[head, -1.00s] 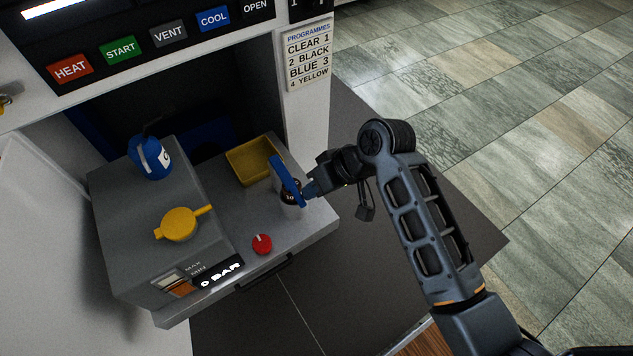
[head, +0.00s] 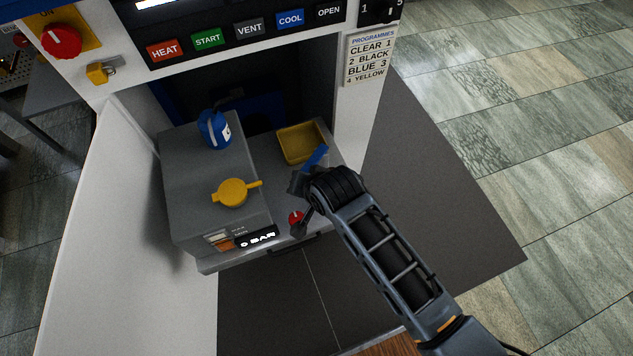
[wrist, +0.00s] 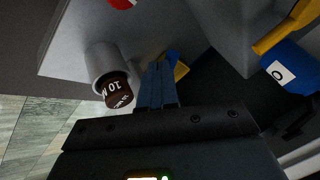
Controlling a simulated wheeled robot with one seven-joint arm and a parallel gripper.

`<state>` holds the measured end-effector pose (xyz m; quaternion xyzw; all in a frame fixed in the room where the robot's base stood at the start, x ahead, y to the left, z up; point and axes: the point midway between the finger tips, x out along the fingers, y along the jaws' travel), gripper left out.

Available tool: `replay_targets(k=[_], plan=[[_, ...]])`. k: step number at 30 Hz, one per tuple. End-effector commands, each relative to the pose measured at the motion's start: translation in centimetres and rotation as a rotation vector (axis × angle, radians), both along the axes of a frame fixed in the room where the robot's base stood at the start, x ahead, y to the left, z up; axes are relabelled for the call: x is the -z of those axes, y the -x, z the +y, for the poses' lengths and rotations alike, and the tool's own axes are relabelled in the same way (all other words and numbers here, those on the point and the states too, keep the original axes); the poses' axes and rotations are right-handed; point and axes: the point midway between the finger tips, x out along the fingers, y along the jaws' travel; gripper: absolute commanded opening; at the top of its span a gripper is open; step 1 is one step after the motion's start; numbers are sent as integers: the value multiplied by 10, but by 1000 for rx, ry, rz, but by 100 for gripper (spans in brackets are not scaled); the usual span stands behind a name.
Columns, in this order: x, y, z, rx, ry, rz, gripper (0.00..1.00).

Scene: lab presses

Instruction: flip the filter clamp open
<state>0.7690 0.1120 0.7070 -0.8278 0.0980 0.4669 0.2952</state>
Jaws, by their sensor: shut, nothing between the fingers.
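My gripper (wrist: 160,66) is shut and empty, to the right of the holder in the wrist view. My arm hides the holder in the head view.
The yellow tray (head: 286,150) lies behind the clamp. A red knob (head: 295,217) is at the shelf's front. A grey box with a yellow-handled cap (head: 232,193) and a blue bottle (head: 213,130) stands left. The press wall (head: 363,110) rises behind on the right.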

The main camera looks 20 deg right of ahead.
Motion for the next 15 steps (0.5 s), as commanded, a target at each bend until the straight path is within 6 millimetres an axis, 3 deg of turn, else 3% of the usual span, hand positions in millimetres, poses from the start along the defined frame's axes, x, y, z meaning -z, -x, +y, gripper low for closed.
replay_targets(k=[3, 15], plan=[[0, -7, 10, 106, 4, -2, 0], [2, -32, 25, 106, 1, 2, 0]])
